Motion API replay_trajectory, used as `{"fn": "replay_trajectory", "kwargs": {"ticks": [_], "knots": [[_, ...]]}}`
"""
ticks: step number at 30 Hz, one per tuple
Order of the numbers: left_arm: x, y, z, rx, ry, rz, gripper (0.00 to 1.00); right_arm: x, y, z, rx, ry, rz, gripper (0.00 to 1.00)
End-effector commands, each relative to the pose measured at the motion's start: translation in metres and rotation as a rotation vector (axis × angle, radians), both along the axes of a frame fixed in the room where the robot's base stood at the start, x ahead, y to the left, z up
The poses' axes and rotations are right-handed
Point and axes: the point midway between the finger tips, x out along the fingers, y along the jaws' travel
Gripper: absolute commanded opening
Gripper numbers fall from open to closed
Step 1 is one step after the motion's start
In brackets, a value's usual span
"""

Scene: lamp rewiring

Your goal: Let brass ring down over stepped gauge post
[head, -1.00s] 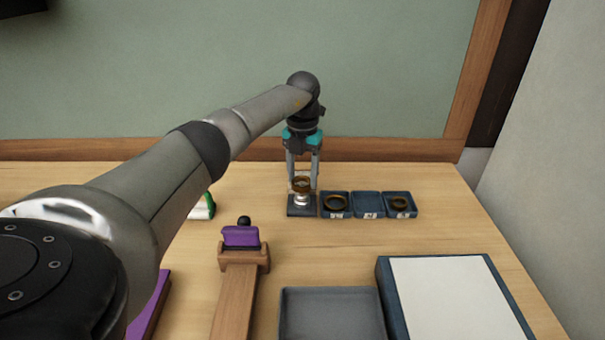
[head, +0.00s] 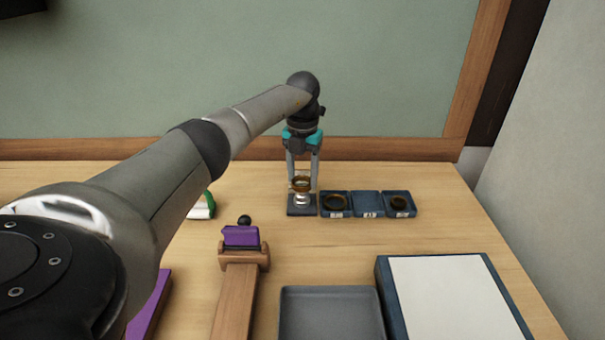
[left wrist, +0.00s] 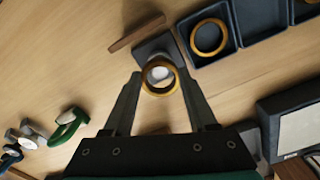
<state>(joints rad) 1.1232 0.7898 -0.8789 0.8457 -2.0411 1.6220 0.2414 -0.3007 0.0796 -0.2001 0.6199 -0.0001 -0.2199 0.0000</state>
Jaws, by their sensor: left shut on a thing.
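My left gripper (head: 302,184) points down at the back of the table, shut on a brass ring (head: 302,188) held flat between its fingertips. The ring also shows in the left wrist view (left wrist: 160,92). The pale stepped gauge post (head: 302,199) stands upright on a dark square base (head: 302,211) directly under the ring. In the left wrist view the post's pale top (left wrist: 160,73) shows through the ring's opening. I cannot tell whether the ring is just above the top or around it. My right gripper is not in view.
Right beside the base is a blue tray (head: 367,214) with three compartments; its left and right ones hold a ring each, and the middle is empty. Nearer stand a wooden stand with a purple block (head: 240,237), a grey tray (head: 331,292) and a white-topped box (head: 455,300).

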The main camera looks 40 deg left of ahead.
Motion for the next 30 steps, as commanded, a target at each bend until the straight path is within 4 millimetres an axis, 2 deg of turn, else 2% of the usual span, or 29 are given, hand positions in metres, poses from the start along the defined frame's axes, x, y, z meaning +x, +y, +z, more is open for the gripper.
{"fn": "replay_trajectory", "kwargs": {"ticks": [30], "knots": [[-0.0001, -0.0001, -0.0004, 0.0, 0.0, 0.0, 0.04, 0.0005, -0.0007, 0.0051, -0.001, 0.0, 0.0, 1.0]]}}
